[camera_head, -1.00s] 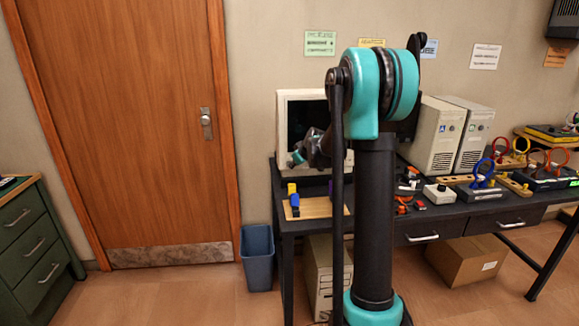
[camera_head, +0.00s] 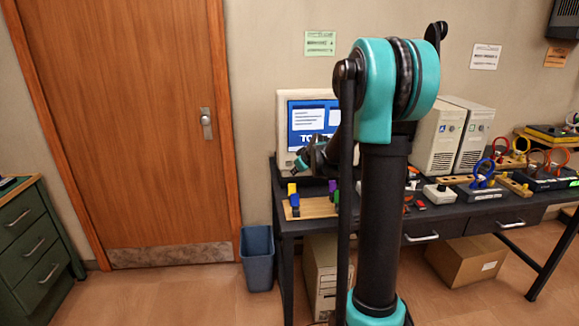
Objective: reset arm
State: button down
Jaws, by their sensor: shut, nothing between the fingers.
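My arm stands in front of the desk, with its large teal shoulder joint on a dark column. The far end of the arm shows small, dark and teal, in front of the computer monitor (camera_head: 283,133). My gripper (camera_head: 298,166) is at that end, above the left part of the desk. It is shut and holds nothing. Its fingers are too small to make out clearly, and the rest of the forearm is hidden behind the shoulder and column. The monitor's screen is lit blue with white windows and part of a word.
The black desk (camera_head: 290,226) carries a wooden board (camera_head: 318,208) with coloured pieces, a white button box (camera_head: 439,194), two computer towers (camera_head: 437,138) and several coloured rings. A blue bin (camera_head: 257,262) stands left of it. Floor before the door (camera_head: 130,130) is clear.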

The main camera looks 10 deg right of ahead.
jog(key=shift+s, duration=0.4)
jog(key=s+d+f+m+g+h, duration=0.1)
jog(key=s+f, duration=0.3)
jog(key=s, duration=0.9)
jog(key=s+d+f+m+g+h, duration=0.1)
jog(key=s+f+m+g, duration=0.1)
jog(key=s, duration=1.1)
jog(key=s+f+m+g+h, duration=0.1)
jog(key=s+f+m, duration=0.3)
jog(key=s, duration=0.9)
jog(key=shift+d+f+m+g, duration=0.3)
jog(key=shift+d+f+g, duration=0.1)
jog(key=shift+f, duration=0.45)
jog(key=shift+w, duration=0.1)
dwell(0.3)
